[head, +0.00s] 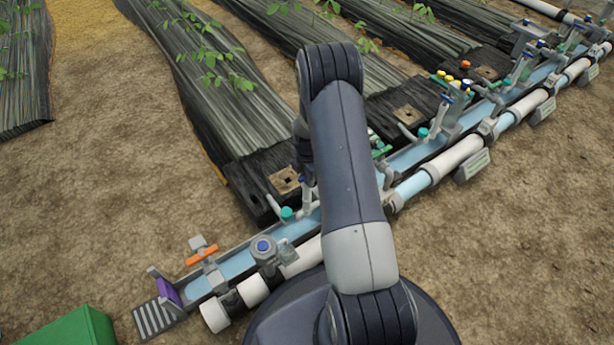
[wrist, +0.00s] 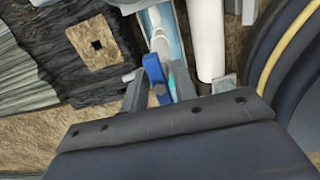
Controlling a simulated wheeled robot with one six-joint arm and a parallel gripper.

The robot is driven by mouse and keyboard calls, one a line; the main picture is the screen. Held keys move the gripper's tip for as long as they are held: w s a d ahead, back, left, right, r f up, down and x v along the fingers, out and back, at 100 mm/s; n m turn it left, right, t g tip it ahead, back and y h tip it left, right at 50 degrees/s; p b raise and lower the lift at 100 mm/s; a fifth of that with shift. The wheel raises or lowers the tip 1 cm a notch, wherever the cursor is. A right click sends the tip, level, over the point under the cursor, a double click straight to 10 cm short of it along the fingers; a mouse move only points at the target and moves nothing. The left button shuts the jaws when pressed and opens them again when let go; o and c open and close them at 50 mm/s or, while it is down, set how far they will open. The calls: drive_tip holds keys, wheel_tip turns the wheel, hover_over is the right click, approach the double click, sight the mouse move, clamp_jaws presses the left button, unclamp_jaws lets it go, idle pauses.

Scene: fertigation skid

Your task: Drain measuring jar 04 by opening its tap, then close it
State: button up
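In the wrist view, a blue tap handle (wrist: 155,74) lies between the two fingers of my gripper (wrist: 178,88), closer to the left finger. The fingers stand apart, with a gap on the handle's right side. A pale tube-like part (wrist: 158,38) runs up from the handle. A little teal shows just right of the handle. No label reading 04 is legible, so I cannot tell which jar this is. In the head view, my arm hides the gripper and the part of the skid it is working at.
A white pipe (wrist: 206,40) runs beside the tap in the wrist view. In the head view, an orange handle (head: 202,255), a blue knob (head: 263,246) and a purple lever (head: 167,290) sit at the near left. A green box (head: 70,330) stands at lower left.

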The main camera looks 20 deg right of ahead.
clamp_jaws()
drive_tip(key=m, duration=0.8)
drive_tip(key=shift+m+b, duration=0.3)
drive_tip(key=shift+b, duration=0.1)
drive_tip(key=m, duration=0.5)
drive_tip(key=shift+m, duration=0.3)
drive_tip(key=m, duration=0.5)
drive_tip(key=shift+b, duration=0.3)
